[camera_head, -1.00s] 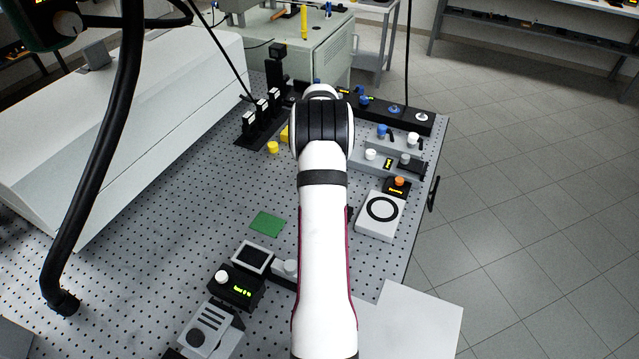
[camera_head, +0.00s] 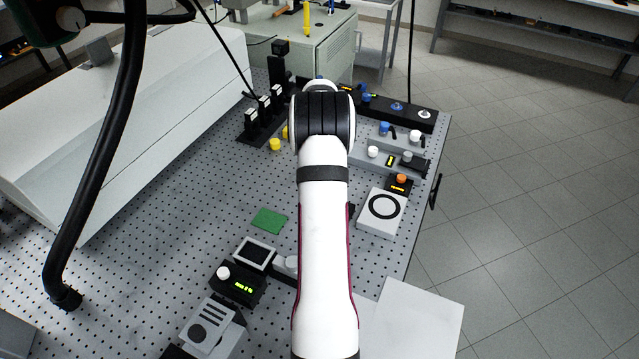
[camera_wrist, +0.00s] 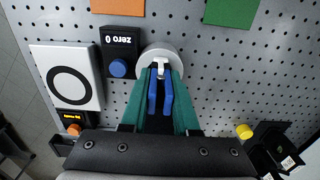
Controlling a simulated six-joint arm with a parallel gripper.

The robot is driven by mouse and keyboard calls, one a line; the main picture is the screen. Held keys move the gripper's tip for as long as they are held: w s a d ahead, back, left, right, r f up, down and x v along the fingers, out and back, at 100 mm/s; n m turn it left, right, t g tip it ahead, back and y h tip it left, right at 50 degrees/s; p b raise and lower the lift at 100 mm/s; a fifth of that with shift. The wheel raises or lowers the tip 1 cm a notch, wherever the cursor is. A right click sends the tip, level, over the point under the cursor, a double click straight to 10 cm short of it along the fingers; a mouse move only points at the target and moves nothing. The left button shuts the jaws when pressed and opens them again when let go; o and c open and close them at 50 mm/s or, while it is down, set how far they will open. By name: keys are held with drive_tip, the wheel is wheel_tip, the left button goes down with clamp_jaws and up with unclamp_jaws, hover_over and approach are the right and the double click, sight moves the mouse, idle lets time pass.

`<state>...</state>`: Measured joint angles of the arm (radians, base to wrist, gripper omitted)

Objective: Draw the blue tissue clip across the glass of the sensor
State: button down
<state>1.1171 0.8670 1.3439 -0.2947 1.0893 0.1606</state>
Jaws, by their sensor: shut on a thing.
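My gripper (camera_wrist: 161,72) has teal fingers, shut on the blue tissue clip (camera_wrist: 168,94). The clip shows as two blue arms between the fingers, with a white tissue end (camera_wrist: 161,67) at its tip. That end lies over a round pale disc (camera_wrist: 149,58), apparently the sensor head, beside a black box (camera_wrist: 121,56) reading "zero 0" with a blue knob. The fingers and clip cover much of the disc, so its glass is hidden. I cannot tell whether the tissue touches it. In the head view my arm hides the gripper, clip and disc.
A white box with a black ring (camera_wrist: 60,53) stands left of the black box; it also shows in the head view (camera_head: 368,222). Orange (camera_wrist: 118,6) and green (camera_wrist: 232,12) squares lie on the perforated table. A yellow cap (camera_wrist: 244,131) and black mounts are at lower right.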

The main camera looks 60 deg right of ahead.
drive_tip(key=shift+a, duration=0.2)
drive_tip(key=shift+r, duration=3.5)
drive_tip(key=d+f, duration=0.1)
drive_tip(key=f, duration=0.3)
drive_tip(key=d+f, duration=0.1)
drive_tip(key=f, duration=0.1)
drive_tip(key=shift+d+f, duration=0.25)
drive_tip(key=shift+d, duration=0.05)
drive_tip(key=shift+f, duration=0.25)
drive_tip(key=shift+a, duration=0.75)
